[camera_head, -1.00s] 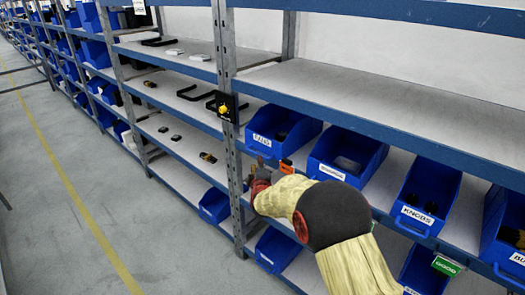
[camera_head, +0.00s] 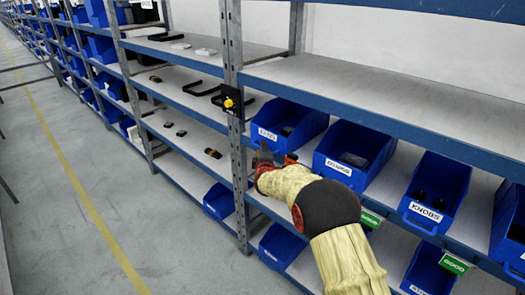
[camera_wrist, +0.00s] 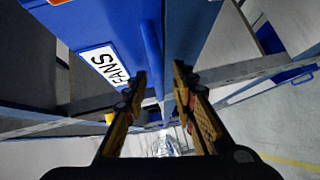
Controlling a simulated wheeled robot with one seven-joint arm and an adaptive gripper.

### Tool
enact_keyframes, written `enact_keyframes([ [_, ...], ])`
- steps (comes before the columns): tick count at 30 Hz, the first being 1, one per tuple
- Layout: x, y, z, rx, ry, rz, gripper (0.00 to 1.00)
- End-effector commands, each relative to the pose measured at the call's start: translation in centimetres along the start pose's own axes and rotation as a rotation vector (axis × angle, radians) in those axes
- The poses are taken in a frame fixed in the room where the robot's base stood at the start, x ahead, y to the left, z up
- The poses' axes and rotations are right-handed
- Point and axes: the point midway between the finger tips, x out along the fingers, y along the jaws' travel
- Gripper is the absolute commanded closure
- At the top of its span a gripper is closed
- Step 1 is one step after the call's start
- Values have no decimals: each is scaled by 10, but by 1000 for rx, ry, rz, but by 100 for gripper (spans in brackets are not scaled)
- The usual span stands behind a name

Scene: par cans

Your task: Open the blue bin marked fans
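The blue bin marked FANS (camera_wrist: 80,22) fills the upper left of the wrist view, its white label turned on its side. A blue lip or ridge runs along its edge, close ahead of my fingertips. In the head view, the blue bin just above my gripper (camera_head: 290,122) appears to be the same one, though its label is too small to read surely. It sits on the middle shelf beside the upright post. My gripper (camera_wrist: 158,78) is open, with a gap between its two fingers. I cannot tell whether either finger touches the bin. My arm hides the shelf below it.
More blue bins stand to the right, including one marked KNOBS (camera_head: 437,190). A metal upright post (camera_head: 234,120) with a yellow-knobbed black box (camera_head: 229,102) is just left of my gripper. Shelf edges lie above and below. The floor aisle (camera_head: 110,190) at left is clear.

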Motion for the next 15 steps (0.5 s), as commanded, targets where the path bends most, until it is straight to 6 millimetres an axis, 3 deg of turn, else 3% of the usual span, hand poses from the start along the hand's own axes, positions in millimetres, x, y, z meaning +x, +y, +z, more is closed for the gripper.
enact_keyframes([
  [4,0,0,0,0,0,0,75],
  [15,0,0,0,0,0,0,96],
])
